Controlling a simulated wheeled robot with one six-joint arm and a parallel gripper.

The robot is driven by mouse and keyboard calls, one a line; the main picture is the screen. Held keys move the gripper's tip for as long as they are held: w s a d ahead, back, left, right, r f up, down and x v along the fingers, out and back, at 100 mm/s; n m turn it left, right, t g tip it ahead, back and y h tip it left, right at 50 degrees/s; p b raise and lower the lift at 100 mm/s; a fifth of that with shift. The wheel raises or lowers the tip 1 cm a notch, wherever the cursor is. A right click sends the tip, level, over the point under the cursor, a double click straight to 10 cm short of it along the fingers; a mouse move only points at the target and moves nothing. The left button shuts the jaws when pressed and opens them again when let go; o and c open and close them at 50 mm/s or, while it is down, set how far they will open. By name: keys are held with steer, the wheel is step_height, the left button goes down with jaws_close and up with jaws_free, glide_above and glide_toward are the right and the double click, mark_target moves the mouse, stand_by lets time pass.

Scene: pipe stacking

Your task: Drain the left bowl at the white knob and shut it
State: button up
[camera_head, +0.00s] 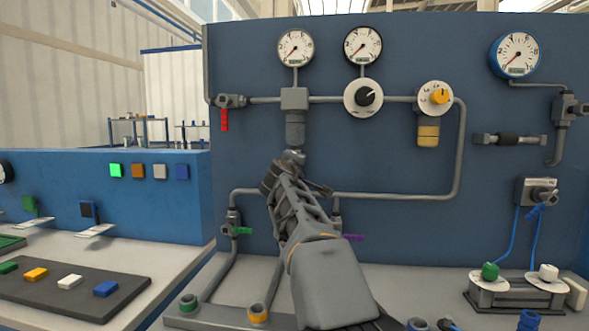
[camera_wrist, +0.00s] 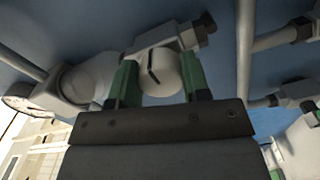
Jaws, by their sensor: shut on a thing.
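The left bowl (camera_head: 295,130) is dark grey and hangs under a grey block (camera_head: 294,98) on the blue panel, below a white gauge. My gripper (camera_head: 292,168) reaches up to the lower end of this bowl and hides much of what is there. In the wrist view, the white knob (camera_wrist: 161,82) is round with a dark slot line across its face. The green fingers of my gripper (camera_wrist: 160,72) stand on both sides of the knob, shut on it. I cannot tell whether the drain is open, and no liquid is visible.
A right bowl (camera_head: 428,134), amber, hangs below a yellow knob (camera_head: 438,96). A red lever (camera_head: 224,119) is at left. Green (camera_head: 240,231) and purple (camera_head: 352,238) levers sit low beside my arm. Pipes run across the panel. Coloured blocks lie on a dark tray (camera_head: 75,302).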

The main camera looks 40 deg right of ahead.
steer(key=o, duration=0.9)
steer(key=b+v, duration=0.1)
steer(key=v, duration=1.2)
steer(key=shift+s+a+b, duration=0.25)
steer(key=shift+s+b, duration=0.1)
steer(key=shift+r+p, duration=0.1)
steer(key=shift+p, duration=0.25)
